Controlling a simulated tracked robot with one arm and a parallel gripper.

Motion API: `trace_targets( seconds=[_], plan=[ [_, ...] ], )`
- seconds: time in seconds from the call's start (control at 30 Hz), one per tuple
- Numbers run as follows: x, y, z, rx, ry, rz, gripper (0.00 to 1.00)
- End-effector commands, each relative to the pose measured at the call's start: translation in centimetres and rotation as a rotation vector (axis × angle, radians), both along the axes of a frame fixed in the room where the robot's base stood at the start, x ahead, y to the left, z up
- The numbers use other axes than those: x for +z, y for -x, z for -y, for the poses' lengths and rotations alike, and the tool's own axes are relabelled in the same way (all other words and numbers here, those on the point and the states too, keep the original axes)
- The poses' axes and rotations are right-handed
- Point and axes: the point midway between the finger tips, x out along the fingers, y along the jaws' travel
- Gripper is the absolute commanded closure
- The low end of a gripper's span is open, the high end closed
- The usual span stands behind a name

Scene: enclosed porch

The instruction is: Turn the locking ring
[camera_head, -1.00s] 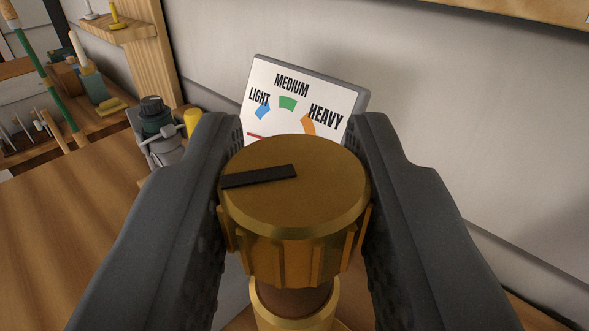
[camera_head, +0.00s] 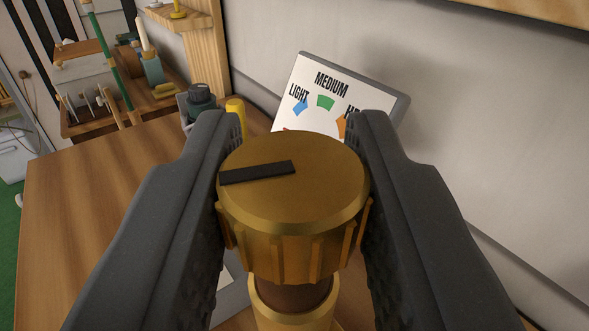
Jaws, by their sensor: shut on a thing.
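The locking ring is a ribbed brass knob (camera_head: 293,195) with a black bar mark on its flat top. The mark points to the left. My gripper (camera_head: 293,180) is shut on the ring, one dark finger on each side. A brass collar (camera_head: 292,305) shows below the ring. Behind it stands a tilted dial card (camera_head: 315,68) with LIGHT in blue, MEDIUM in green and HEAVY in orange. The ring and right finger hide the lower part of the card and most of HEAVY.
A pale wall (camera_head: 480,130) runs close along the right. The wooden bench top (camera_head: 95,195) is clear at the left. A dark-knobbed device (camera_head: 200,100) and a yellow cylinder (camera_head: 235,107) stand behind the left finger. A wooden rack (camera_head: 95,90) with several tools is farther back.

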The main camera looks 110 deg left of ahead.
Motion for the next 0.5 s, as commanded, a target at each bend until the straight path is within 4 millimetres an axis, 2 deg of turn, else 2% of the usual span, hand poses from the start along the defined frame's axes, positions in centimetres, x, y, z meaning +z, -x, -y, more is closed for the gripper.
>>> trace_targets(
  seconds=[0.17, 0.2, 0.27, 0.5],
  plan=[
    [-0.07, 0.09, -0.09, 0.003, 0.002, -0.002, 0.95],
    [-0.07, 0.09, -0.09, 0.003, 0.001, -0.002, 0.66],
    [-0.06, 0.08, -0.08, 0.003, 0.001, -0.002, 0.5],
    [-0.02, 0.03, -0.04, 0.001, 0.0, -0.001, 0.5]
  ],
)
